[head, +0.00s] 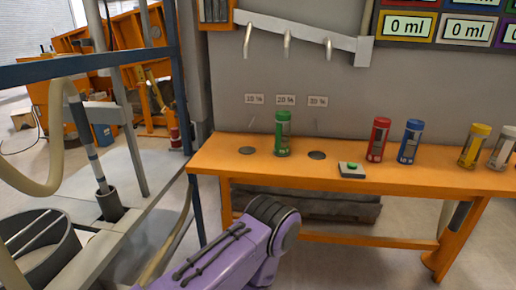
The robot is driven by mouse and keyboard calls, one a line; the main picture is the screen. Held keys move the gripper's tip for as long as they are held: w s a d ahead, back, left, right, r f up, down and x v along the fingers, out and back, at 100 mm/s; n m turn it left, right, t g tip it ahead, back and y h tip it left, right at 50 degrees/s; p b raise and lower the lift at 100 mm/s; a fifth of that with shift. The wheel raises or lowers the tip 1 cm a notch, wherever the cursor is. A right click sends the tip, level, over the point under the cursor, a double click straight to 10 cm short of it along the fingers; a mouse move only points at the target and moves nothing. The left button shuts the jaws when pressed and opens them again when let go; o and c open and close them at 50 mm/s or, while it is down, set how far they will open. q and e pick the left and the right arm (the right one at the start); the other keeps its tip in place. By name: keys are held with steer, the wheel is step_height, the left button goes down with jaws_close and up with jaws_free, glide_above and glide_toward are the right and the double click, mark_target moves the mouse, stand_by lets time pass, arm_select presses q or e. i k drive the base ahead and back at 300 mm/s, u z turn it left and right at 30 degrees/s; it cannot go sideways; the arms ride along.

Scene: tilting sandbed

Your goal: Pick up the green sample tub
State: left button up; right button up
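The green sample tub (283,134) has a green lid and base with a clear middle. It stands upright on the orange bench (225,164), below the middle of three small wall labels. It stands between two dark round spots on the bench top. Nothing is touching it. Neither of my grippers shows in the head view.
A red tub (377,140), a blue tub (409,142), a yellow tub (474,147) and a white tub (501,149) stand to the right. A grey box with a green button (352,167) lies nearer the front edge. A blue frame (179,75) rises at left.

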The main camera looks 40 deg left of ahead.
mark_target(283, 118)
steer(key=z, duration=0.1)
steer(key=i, duration=0.85)
steer(key=u, duration=1.3)
steer(key=i, duration=0.5)
steer(key=u, duration=0.4)
steer(key=k, duration=1)
steer(key=z, duration=1.55)
steer(key=i, duration=1.05)
steer(key=u, duration=1.35)
